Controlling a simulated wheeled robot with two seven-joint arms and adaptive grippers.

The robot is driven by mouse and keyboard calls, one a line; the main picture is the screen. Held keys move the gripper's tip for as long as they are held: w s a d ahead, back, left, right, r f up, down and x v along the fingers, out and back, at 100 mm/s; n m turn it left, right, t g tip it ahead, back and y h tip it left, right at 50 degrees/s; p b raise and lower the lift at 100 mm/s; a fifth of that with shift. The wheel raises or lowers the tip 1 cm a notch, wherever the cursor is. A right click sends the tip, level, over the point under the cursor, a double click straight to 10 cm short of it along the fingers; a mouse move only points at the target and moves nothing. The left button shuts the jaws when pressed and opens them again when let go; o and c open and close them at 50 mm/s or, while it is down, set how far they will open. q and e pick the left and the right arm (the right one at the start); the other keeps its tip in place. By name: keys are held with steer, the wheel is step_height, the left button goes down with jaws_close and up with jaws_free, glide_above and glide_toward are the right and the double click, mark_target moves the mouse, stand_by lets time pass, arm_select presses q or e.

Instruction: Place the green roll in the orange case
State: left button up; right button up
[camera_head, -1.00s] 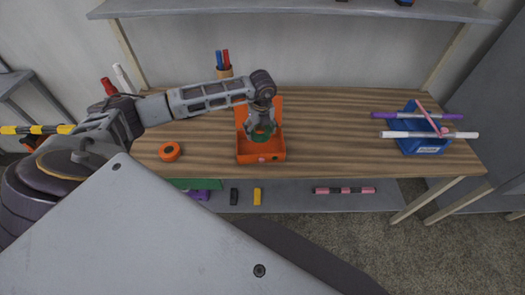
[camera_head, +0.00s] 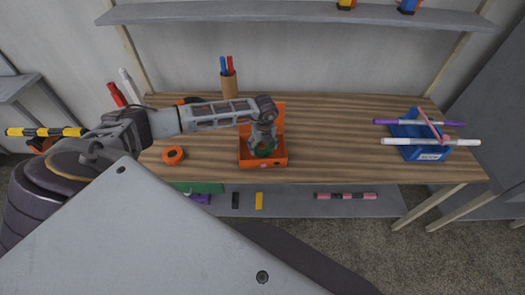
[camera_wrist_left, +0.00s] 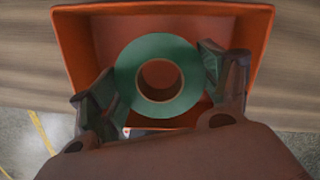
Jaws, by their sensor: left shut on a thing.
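The green roll (camera_wrist_left: 160,75) is a ring of tape with a brown core, held between the fingers of my left gripper (camera_head: 263,149). In the left wrist view the left gripper (camera_wrist_left: 165,85) has a finger on each side of the roll. The orange case (camera_head: 277,161) stands open on the wooden table, its lid raised at the back. In the left wrist view the case (camera_wrist_left: 85,45) surrounds the roll on the visible sides. The roll is within the case's outline, low between its walls; whether it touches the bottom is unclear. My right gripper is not in view.
An orange roll (camera_head: 173,155) lies on the table (camera_head: 340,130) left of the case. A brown cup with pens (camera_head: 229,84) stands behind. A blue holder (camera_head: 410,129) with long rods is at the right. The table between is clear.

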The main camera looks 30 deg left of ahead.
mark_target(262, 151)
arm_select(q)
steer(key=shift+f, duration=0.1)
steer(key=shift+f+p, duration=0.3)
steer(key=shift+f, duration=1.5)
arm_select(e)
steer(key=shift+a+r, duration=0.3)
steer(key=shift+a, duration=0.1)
arm_select(q)
steer(key=shift+f, duration=0.1)
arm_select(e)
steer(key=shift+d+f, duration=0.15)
arm_select(q)
steer(key=o, duration=1.1)
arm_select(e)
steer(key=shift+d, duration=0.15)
